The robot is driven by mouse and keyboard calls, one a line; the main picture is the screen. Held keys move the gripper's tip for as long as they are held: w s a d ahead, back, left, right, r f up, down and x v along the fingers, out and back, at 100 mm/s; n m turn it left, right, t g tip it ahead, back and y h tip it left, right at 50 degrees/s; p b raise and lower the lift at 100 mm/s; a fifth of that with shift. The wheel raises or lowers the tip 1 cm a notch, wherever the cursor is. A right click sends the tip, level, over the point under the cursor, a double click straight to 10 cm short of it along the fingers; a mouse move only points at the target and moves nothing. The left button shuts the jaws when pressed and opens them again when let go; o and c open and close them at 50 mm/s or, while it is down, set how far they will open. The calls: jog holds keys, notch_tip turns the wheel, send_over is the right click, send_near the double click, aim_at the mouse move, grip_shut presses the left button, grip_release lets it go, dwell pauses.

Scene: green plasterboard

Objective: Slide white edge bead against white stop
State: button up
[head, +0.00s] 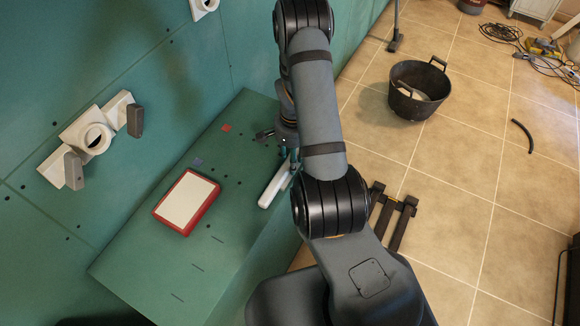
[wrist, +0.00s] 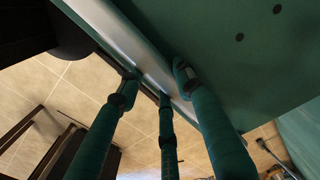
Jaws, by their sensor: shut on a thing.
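The white edge bead (head: 274,187) lies along the right edge of the green plasterboard ledge (head: 225,240) in the head view. In the wrist view the bead (wrist: 140,55) is a pale strip running diagonally along the board's edge. My gripper (wrist: 157,88) has its teal fingers on both sides of this strip, shut on it. In the head view the arm partly hides the gripper and the bead's upper end. I cannot make out a separate white stop in either view.
A red-rimmed tray (head: 159,214) with a white inside sits on the ledge. A white fitting (head: 72,135) with grey blocks is on the green wall. Small red (head: 227,127) and blue (head: 198,162) squares mark the ledge. A black bucket (head: 403,103) stands on the tiled floor.

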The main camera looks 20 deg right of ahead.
jog(key=shift+c, duration=0.9)
jog(key=shift+w+d, duration=1.75)
jog(key=shift+w, duration=0.05)
jog(key=shift+b, duration=0.35)
jog(key=o, duration=1.4)
jog(key=shift+c, duration=0.2)
jog(key=shift+o, duration=0.3)
jog(key=shift+r, duration=0.1)
notch_tip(320, 180, up, 12)
jog(key=shift+s, duration=0.1)
